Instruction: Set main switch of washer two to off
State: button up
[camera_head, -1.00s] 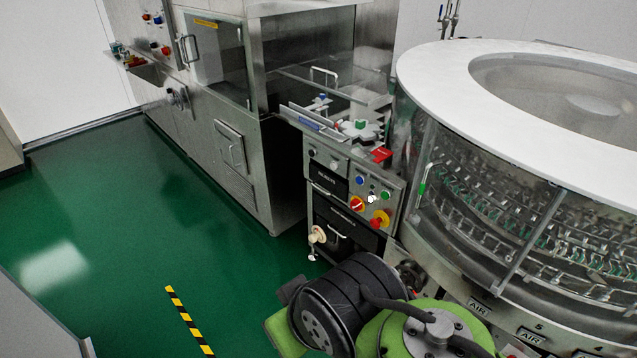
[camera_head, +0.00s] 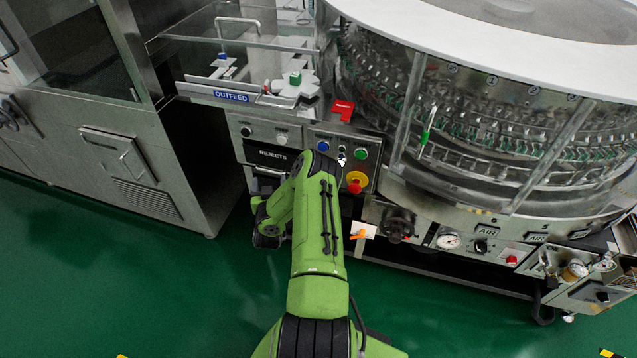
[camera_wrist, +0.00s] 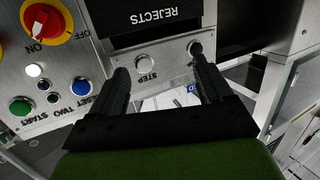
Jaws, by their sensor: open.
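The main switch (camera_wrist: 45,24) is a red rotary knob on a yellow disc in the top left of the wrist view. Its ON and OFF labels appear upside down. The knob's white mark points at ON. The labels by the buttons below read START and part of "RESET TWO". My gripper (camera_wrist: 160,68) is open and empty, its black fingers in front of the STEP button panel, to the right of the switch and apart from it. In the head view my green arm covers the gripper and the switch.
A red emergency stop (camera_head: 355,185) is by my arm. A blue button (camera_wrist: 81,88) and green button (camera_wrist: 20,106) sit near the switch. The REJECTS drawer (camera_head: 266,154), outfeed tray (camera_head: 232,97) and round glass washer (camera_head: 470,140) are close. Green floor is clear at lower left.

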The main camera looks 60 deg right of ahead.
jog(key=s+f+m+g+h+b, duration=0.1)
jog(key=s+f+m+g+h, duration=0.4)
jog(key=s+f, duration=0.5)
jog(key=d+r+y+b, duration=0.1)
jog(key=d+r+b, duration=0.1)
jog(key=d+b, duration=0.8)
jog(key=d, duration=0.5)
jog(key=shift+g, duration=0.4)
jog(key=shift+w+d, duration=0.1)
jog(key=c, duration=1)
jog(key=shift+n, duration=0.3)
